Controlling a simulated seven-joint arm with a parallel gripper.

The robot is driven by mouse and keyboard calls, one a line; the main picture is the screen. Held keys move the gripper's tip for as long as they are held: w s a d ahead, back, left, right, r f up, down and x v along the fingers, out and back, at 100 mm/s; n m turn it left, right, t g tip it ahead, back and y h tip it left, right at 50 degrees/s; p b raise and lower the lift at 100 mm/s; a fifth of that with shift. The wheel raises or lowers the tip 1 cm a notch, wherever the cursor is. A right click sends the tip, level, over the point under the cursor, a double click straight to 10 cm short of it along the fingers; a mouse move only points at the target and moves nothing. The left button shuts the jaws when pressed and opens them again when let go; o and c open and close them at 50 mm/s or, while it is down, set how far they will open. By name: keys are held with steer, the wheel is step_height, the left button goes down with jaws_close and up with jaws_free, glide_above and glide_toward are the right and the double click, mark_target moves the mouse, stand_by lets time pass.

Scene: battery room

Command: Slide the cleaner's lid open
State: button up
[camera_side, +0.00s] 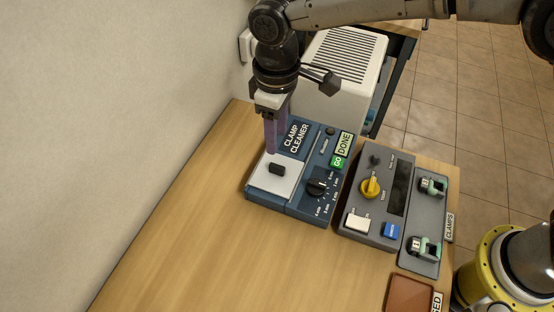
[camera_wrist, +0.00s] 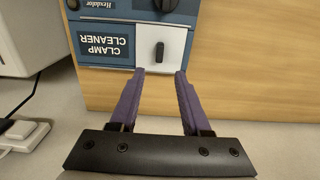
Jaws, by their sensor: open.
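The clamp cleaner (camera_side: 310,198) is a blue box on the wooden bench, with a dial and a green GO button. Its lid (camera_side: 262,183) is a pale plate with a dark upright handle (camera_side: 277,169); the lid lies flat beside the CLAMP CLEANER label. My gripper (camera_side: 272,152) points down, with its purple fingers above the lid, close to the handle. In the wrist view the gripper (camera_wrist: 160,71) is open and empty. The lid (camera_wrist: 174,42) and handle (camera_wrist: 159,52) appear just beyond the fingertips, the handle roughly centred between them. Contact cannot be told.
A grey control unit (camera_side: 352,195) with a yellow knob stands right of the cleaner, beside a tray (camera_side: 419,268) holding green clamps. A white vented box (camera_side: 345,60) stands behind. A brown tray (camera_side: 410,294) is at the front. The bench left of the cleaner is clear up to the wall.

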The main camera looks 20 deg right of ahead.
mark_target(277, 165)
step_height(277, 165, down, 10)
steer(key=shift+r, duration=0.15)
stand_by(0.3)
jaws_close()
steer(key=shift+r, duration=0.1)
stand_by(1.2)
